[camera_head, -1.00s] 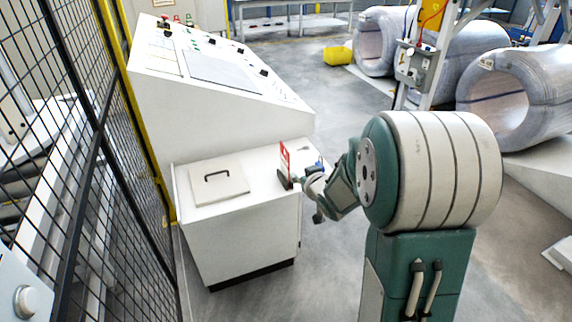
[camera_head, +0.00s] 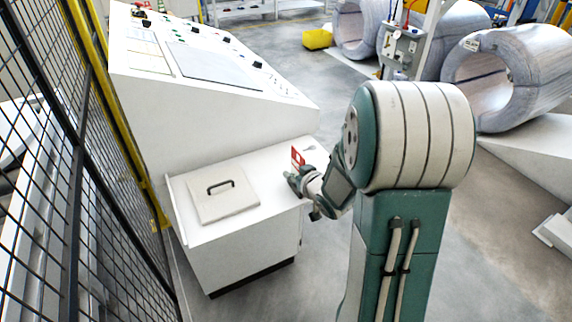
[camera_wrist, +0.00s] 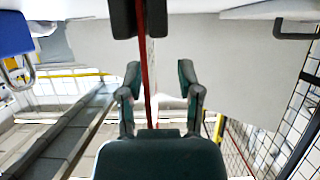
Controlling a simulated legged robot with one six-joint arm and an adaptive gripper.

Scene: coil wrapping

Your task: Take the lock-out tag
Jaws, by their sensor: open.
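The red lock-out tag (camera_head: 297,156) stands upright on the white cabinet top, with my gripper (camera_head: 292,180) at its near side, partly hiding its lower part. In the wrist view the tag (camera_wrist: 147,75) shows nearly edge-on as a thin red strip. It runs from a dark holder (camera_wrist: 138,18) down between the two fingertips of my gripper (camera_wrist: 160,78). The fingers are open, one on each side of the strip, with a visible gap on the right side. Whether the left finger touches it I cannot tell.
A lid with a black handle (camera_head: 222,193) lies left of the tag on the white cabinet (camera_head: 240,250). A sloped control desk (camera_head: 220,108) rises behind. A blue block with a metal loop (camera_wrist: 14,35) shows in the wrist view. A black mesh fence (camera_head: 60,200) stands left.

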